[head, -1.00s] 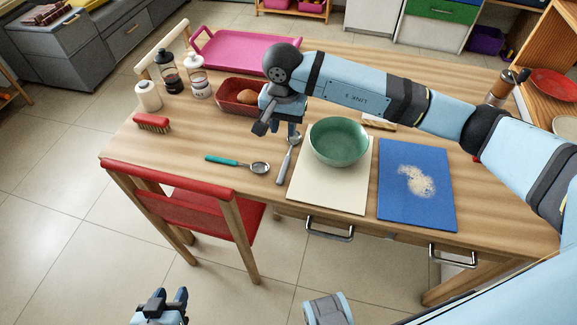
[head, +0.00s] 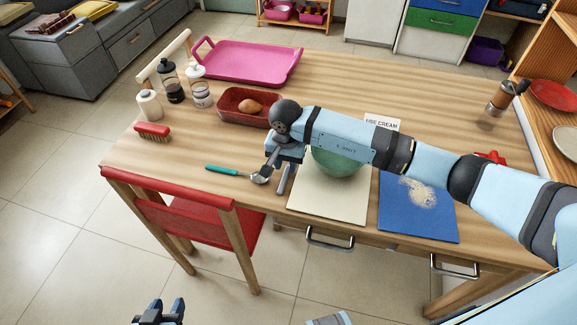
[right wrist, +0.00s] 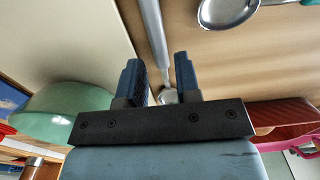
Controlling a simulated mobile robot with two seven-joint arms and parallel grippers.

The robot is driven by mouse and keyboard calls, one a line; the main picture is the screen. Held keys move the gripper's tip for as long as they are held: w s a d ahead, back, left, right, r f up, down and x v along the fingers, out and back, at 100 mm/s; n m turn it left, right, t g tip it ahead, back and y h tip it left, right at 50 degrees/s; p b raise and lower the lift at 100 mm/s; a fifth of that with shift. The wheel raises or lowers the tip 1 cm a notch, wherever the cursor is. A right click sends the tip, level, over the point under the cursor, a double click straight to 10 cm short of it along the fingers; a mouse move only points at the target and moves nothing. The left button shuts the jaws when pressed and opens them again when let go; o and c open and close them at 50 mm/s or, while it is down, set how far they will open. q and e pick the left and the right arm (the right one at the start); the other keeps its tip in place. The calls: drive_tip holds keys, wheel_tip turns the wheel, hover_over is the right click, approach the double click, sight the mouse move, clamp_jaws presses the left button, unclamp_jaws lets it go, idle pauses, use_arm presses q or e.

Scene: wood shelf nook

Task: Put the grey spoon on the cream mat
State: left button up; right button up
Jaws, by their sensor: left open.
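The grey spoon (head: 281,188) lies on the table just left of the cream mat (head: 328,205), mostly hidden by my right gripper (head: 284,172) in the head view. In the right wrist view the spoon's handle (right wrist: 153,28) runs down between the fingers of my right gripper (right wrist: 157,75), its bowl end near the palm. Those fingers are open, with gaps beside the spoon. The cream mat (right wrist: 75,40) lies to the left there. A green bowl (head: 338,163) stands on the mat's back part, partly behind my arm. My left gripper (head: 160,311) is open and empty, low in front of the table.
A turquoise-handled spoon (head: 222,170) lies just left of my right gripper. A blue mat (head: 420,222) with pale crumbs is right of the cream mat. A red tray (head: 240,116) with a brown item and a pink tray (head: 250,72) are behind. A red chair (head: 175,205) stands in front.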

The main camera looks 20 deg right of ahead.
sight(287, 171)
wheel_tip(287, 171, down, 2)
drive_tip(key=shift+f, duration=0.25)
clamp_jaws()
drive_tip(key=shift+r, duration=0.1)
wheel_tip(287, 171, up, 20)
drive_tip(key=d+f+n, duration=0.2)
drive_tip(key=d+n, duration=0.5)
use_arm(q)
wheel_tip(287, 171, up, 15)
drive_tip(key=s+a+p, duration=0.1)
drive_tip(key=p, duration=1.8)
drive_tip(key=shift+a, duration=0.25)
use_arm(e)
drive_tip(key=s+r, duration=1)
drive_tip(key=r, duration=0.5)
use_arm(q)
drive_tip(key=shift+f, duration=0.1)
use_arm(e)
drive_tip(key=shift+f, duration=0.1)
use_arm(q)
drive_tip(key=shift+s+d, duration=0.15)
drive_tip(key=shift+d, duration=0.05)
use_arm(e)
drive_tip(key=shift+d, duration=0.1)
